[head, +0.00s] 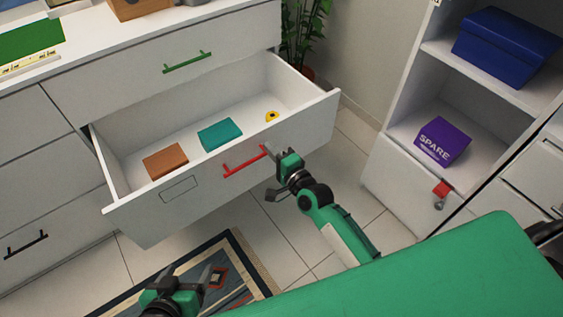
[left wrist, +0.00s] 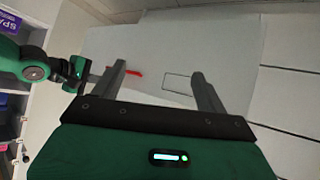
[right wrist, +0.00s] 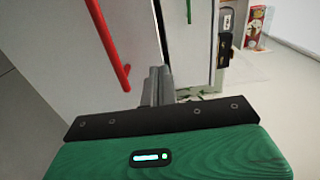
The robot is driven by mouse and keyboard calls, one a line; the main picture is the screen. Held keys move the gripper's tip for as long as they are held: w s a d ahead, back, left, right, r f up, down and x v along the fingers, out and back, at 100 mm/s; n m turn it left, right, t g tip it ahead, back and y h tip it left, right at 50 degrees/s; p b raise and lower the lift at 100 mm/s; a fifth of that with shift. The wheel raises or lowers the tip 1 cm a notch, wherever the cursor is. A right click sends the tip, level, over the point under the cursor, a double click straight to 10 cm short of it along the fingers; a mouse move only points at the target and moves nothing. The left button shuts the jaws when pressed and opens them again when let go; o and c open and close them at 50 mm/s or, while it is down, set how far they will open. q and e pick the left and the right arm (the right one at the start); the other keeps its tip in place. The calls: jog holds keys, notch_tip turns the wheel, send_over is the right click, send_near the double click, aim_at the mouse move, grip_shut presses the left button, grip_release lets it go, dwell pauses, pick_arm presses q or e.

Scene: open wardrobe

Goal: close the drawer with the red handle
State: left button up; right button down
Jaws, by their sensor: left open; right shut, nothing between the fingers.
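The drawer with the red handle (head: 245,160) stands open from a white chest, its front panel (head: 313,130) pulled well out. The drawer holds a brown block (head: 166,161), a teal block (head: 220,134) and a small yellow item (head: 272,116). My right gripper (head: 277,153) is shut and empty, close to the drawer front just right of the red handle; the right wrist view shows its fingers (right wrist: 157,78) together beside the handle (right wrist: 110,45). Whether they touch the panel is unclear. My left gripper (head: 184,277) is open and empty, low over the rug, its fingers (left wrist: 160,85) facing the drawer front.
A green-handled drawer (head: 187,62) above is shut. A black-handled drawer (head: 26,243) is at lower left. An open shelf unit (head: 395,125) with a purple SPARE box (head: 442,141) and blue box (head: 505,46) stands right. A patterned rug (head: 240,255) lies on the floor.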

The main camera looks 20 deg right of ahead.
aim_at(256, 134)
pick_arm(q)
jog(key=shift+w+d+t+h+b, duration=0.2)
jog(key=shift+d+t+h+b, duration=0.15)
jog(key=shift+d, duration=0.35)
pick_arm(e)
jog(key=shift+x, duration=2.2)
